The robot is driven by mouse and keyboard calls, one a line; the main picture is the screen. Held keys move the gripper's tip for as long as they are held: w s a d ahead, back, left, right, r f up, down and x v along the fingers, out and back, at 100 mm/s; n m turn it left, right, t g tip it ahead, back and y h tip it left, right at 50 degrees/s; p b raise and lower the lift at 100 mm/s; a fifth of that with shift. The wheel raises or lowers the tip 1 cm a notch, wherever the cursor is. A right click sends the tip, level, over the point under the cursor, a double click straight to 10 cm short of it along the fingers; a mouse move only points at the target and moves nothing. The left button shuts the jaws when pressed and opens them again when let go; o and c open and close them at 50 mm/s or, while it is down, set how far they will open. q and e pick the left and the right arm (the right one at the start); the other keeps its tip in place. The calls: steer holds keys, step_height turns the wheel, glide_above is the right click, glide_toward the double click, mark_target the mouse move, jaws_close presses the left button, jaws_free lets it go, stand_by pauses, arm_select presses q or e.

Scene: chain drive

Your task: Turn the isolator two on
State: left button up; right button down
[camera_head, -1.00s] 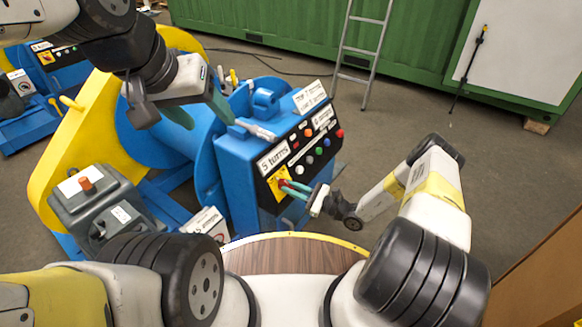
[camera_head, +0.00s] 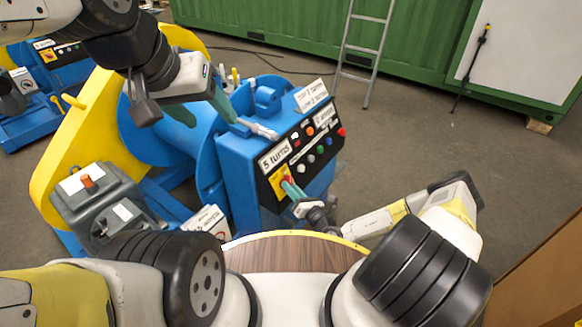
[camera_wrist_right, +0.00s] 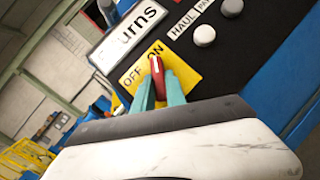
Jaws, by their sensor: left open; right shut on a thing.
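A red isolator handle (camera_wrist_right: 157,78) sits on a yellow plate (camera_wrist_right: 183,72) marked OFF and ON, on the black panel of a blue machine. In the wrist view the handle lies between the two words. My right gripper (camera_wrist_right: 160,92) is shut on it, one teal finger on each side. In the head view this yellow plate (camera_head: 277,183) is partly hidden by my right gripper (camera_head: 289,187). No number two is readable beside it. My left gripper (camera_head: 203,110) is open and empty above the blue machine (camera_head: 235,160).
A row of coloured buttons (camera_head: 309,144) and labels lies right of the isolator. A grey box (camera_head: 105,205) with an orange knob stands at left. A similar machine (camera_head: 40,90) is behind at far left. A ladder (camera_head: 360,50) leans on a green container.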

steer(key=shift+m+h, duration=0.8)
steer(key=shift+m, duration=0.5)
steer(key=shift+t, duration=0.3)
steer(key=c, duration=1.4)
jaws_free()
steer(key=shift+o, duration=0.2)
steer(key=v, duration=0.8)
steer(key=shift+w+a+r, duration=0.1)
steer(key=shift+r, duration=0.1)
